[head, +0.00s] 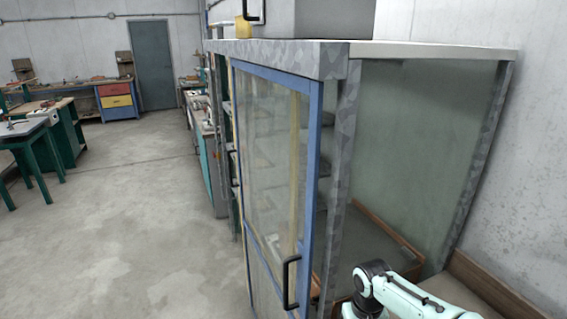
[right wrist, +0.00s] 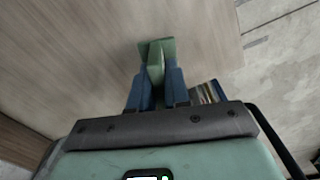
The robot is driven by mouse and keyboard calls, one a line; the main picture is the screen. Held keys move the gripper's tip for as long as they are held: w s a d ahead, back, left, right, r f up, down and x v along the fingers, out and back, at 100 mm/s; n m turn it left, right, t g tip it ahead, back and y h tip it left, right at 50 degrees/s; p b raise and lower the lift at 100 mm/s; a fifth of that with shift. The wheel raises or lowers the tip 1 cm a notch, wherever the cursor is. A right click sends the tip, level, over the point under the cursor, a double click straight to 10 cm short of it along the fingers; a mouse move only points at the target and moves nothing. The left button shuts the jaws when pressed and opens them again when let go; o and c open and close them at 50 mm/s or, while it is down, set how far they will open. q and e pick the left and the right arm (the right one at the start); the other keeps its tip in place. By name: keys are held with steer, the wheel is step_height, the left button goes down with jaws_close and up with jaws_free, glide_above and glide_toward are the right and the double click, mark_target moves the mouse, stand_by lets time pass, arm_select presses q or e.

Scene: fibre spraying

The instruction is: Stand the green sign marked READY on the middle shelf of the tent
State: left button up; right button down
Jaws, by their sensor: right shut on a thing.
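In the right wrist view, my right gripper (right wrist: 157,80) has its two blue fingers shut on a small green piece, which I take for the green sign (right wrist: 154,48). Its marking cannot be read from here. A wood-grained surface lies beyond it; whether they touch is unclear. In the head view, the tent (head: 344,130) is a tall glazed enclosure with grey mottled posts. Its blue-framed door (head: 315,150) has a black handle. Shelves behind the glass are dim, and I cannot single out the middle one. My left gripper is out of view.
A wooden bench edge (head: 490,285) runs along the right of the tent. A grey box (head: 325,18) stands on the tent's top. Workbenches (head: 60,130) stand at the far left. The concrete floor (head: 110,220) left of the tent is clear.

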steer(key=shift+s+a+f+m, duration=0.2)
steer(key=shift+a+f, duration=0.15)
steer(key=shift+f, duration=0.4)
steer(key=shift+s+a+f+m, duration=0.2)
steer(key=shift+a+f, duration=0.15)
steer(key=shift+f, duration=0.35)
steer(key=shift+a, duration=0.1)
